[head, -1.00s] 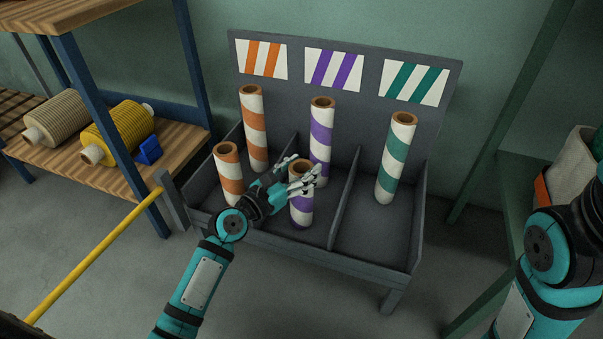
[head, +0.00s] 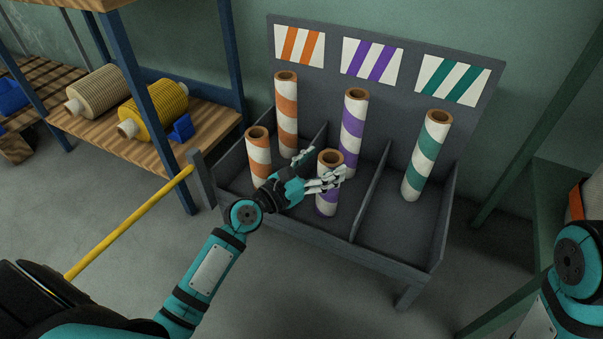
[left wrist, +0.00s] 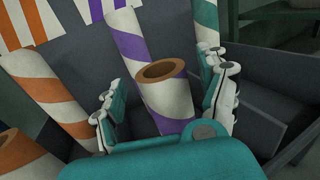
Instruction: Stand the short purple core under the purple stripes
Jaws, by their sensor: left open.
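The short purple core (head: 327,203), a white tube with purple spiral bands and a brown rim, stands in the middle compartment, at its front. That compartment is under the purple stripes sign (head: 371,60). A taller purple core (head: 352,128) stands behind it. My left gripper (head: 328,163) is open at the short core's upper part. In the left wrist view the short core (left wrist: 168,98) sits between the spread fingers, with a visible gap on the left side. Its foot is hidden there. My right gripper is out of view; only part of my right arm shows.
Two orange cores (head: 287,125) stand in the left compartment and a green core (head: 427,155) in the right one. Low dividers (head: 372,190) separate the compartments of the grey rack. A wooden shelf (head: 90,140) with rolls stands left, and a yellow pole (head: 130,222) runs near my arm.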

